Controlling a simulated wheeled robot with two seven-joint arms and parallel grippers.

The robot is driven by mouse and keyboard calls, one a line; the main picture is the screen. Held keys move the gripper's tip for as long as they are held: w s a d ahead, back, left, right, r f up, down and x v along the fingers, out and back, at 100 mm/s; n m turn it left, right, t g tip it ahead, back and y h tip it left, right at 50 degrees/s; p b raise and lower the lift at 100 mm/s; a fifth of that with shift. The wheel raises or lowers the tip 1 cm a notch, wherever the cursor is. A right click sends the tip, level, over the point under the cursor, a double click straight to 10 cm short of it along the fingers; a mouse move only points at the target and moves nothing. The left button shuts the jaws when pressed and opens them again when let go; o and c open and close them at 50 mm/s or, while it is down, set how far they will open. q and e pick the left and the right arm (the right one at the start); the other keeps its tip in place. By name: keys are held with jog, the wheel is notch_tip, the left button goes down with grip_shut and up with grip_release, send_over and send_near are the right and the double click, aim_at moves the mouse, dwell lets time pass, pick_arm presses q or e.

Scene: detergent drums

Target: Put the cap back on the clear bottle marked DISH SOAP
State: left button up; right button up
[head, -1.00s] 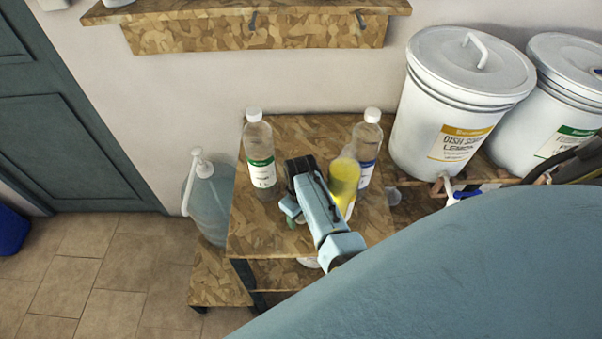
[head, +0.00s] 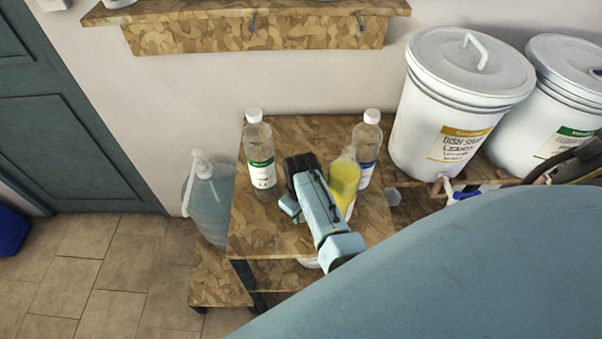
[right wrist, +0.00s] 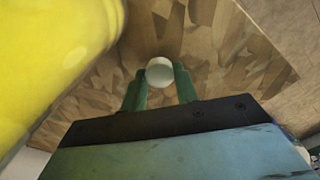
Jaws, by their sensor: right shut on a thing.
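My right gripper (head: 292,212) is over the wooden table top, left of the clear bottle with yellow liquid (head: 345,178). In the right wrist view its green fingers (right wrist: 160,84) are shut on a small white cap (right wrist: 159,71), held at the fingertips. The yellow bottle stands on the table, partly hidden by my gripper and arm; its neck looks uncapped, and its label is not readable. It also fills the left of the right wrist view (right wrist: 50,60), close beside the gripper. My left gripper is not in view.
A white-capped bottle with a green label (head: 260,160) stands left on the table (head: 310,127). Another with a blue label (head: 367,145) stands behind the yellow one. Large white drums (head: 450,110) stand at right. A pump jug (head: 208,200) stands beyond the table's left edge.

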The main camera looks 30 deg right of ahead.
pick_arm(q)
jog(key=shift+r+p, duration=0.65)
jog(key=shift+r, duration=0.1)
pick_arm(e)
notch_tip(320, 180, up, 9)
